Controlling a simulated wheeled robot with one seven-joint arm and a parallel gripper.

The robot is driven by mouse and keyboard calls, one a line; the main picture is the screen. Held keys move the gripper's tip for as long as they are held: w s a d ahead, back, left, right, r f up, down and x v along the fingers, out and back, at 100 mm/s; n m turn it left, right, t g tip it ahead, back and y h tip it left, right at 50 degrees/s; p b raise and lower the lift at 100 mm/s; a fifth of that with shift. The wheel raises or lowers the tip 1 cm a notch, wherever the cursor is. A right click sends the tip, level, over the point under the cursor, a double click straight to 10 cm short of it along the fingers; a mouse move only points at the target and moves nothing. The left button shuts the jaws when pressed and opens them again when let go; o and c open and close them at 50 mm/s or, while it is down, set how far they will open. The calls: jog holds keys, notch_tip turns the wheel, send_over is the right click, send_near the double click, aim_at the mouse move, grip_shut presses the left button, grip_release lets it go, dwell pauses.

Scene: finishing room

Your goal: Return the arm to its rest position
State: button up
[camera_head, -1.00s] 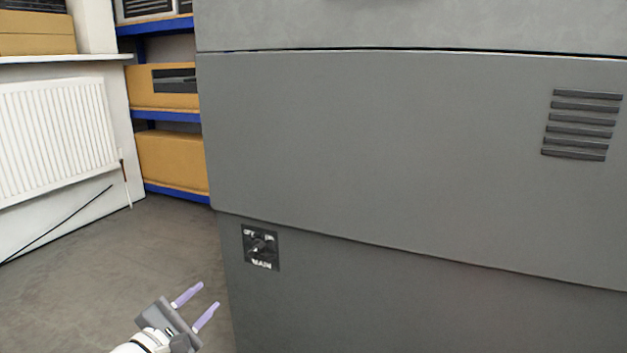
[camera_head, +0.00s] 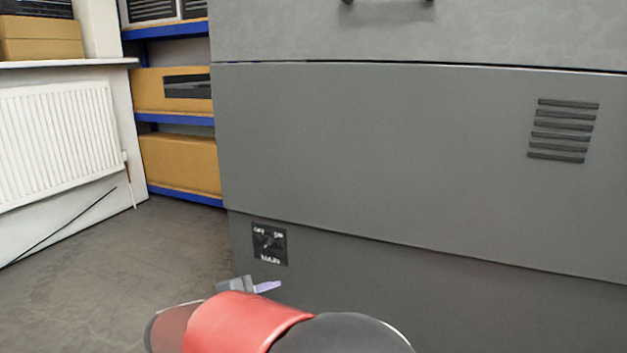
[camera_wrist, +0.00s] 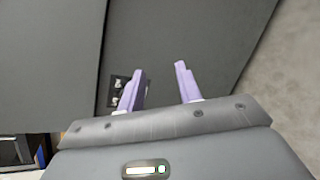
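My gripper (camera_wrist: 160,82) shows in the wrist view with its two lavender fingers apart and nothing between them. In the head view my gripper (camera_head: 267,287) is mostly hidden behind my own red and dark arm link; one lavender fingertip shows. The grey machine cabinet (camera_head: 400,160) fills the right of the head view. Its black main switch plate (camera_head: 269,244), marked OFF, ON and MAIN, is on the lower panel, a little above my gripper in the picture. In the wrist view the switch plate (camera_wrist: 117,92) is partly hidden behind the left finger.
A white radiator (camera_head: 60,142) is on the left wall. Blue shelves (camera_head: 175,118) with cardboard boxes (camera_head: 180,165) stand behind the cabinet's left edge. A vent (camera_head: 562,130) is on the cabinet's right side. Bare floor (camera_head: 110,270) lies open at the left.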

jog(key=s+d+r+m+g+y+p, duration=0.1)
jog(key=s+d+r+m+g+p, duration=0.2)
jog(key=d, duration=0.6)
jog(key=s+d+r+m+g+y, duration=0.1)
jog(key=s+d+m+g, duration=0.25)
jog(key=d, duration=0.55)
jog(key=s+d+r+m+y+p, duration=0.2)
jog(key=s+m+y, duration=0.1)
jog(key=s+m, duration=0.2)
jog(key=s+d+r+m+y+p, duration=0.2)
jog(key=s+m, duration=0.4)
jog(key=s, duration=0.4)
jog(key=shift+s+d+t+y+p, duration=0.3)
jog(key=shift+d+t+y, duration=0.15)
jog(key=shift+d+y, duration=0.35)
